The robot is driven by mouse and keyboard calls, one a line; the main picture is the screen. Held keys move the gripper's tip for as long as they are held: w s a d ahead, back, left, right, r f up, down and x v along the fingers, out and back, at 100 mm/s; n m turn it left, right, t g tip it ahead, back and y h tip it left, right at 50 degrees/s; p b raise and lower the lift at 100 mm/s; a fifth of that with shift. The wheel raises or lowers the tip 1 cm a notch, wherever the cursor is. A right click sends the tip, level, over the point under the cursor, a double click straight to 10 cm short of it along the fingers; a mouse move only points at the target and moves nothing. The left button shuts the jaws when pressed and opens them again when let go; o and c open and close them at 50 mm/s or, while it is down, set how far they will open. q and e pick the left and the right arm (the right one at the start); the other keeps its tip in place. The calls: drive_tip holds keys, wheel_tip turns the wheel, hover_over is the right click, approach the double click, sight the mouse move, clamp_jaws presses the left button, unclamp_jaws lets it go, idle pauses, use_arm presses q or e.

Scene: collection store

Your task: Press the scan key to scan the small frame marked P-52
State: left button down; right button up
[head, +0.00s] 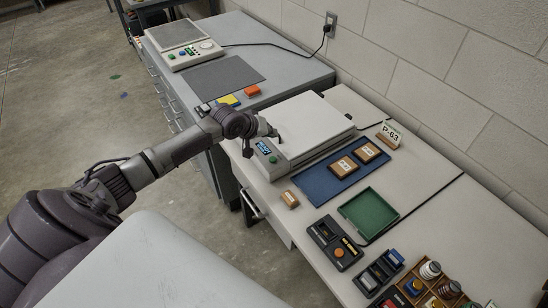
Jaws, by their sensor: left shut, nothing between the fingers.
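The scanner (310,121) is a pale flat box with its lid down. Its front panel has a small lit blue display (263,148) and a green key (273,159). My left gripper (271,131) is shut and empty just above the panel, close to the display; I cannot tell whether it touches anything. Two small brown frames with pale labels, one nearer (343,167) and one farther (367,153), lie on a blue tray (318,189). Their labels are too small to read, so I cannot tell which is P-52. Whether anything lies under the lid is hidden. My right gripper is not in view.
A green tray (368,213) is empty. A small brown block (290,199), a dark device (335,243) and a wooden rack (436,288) stand nearer. A grey cabinet (290,72) holds another device (184,47).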

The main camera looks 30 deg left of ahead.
use_arm(q)
drive_tip(key=shift+f, duration=0.15)
drive_tip(key=b, duration=0.7)
hover_over(271, 160)
wheel_tip(271, 160, down, 7)
drive_tip(key=shift+w+r, duration=0.1)
drive_tip(key=shift+r, duration=0.1)
drive_tip(key=shift+f+b, duration=0.35)
drive_tip(key=shift+f, duration=0.6)
drive_tip(key=shift+f, duration=0.15)
drive_tip(key=shift+f, duration=0.3)
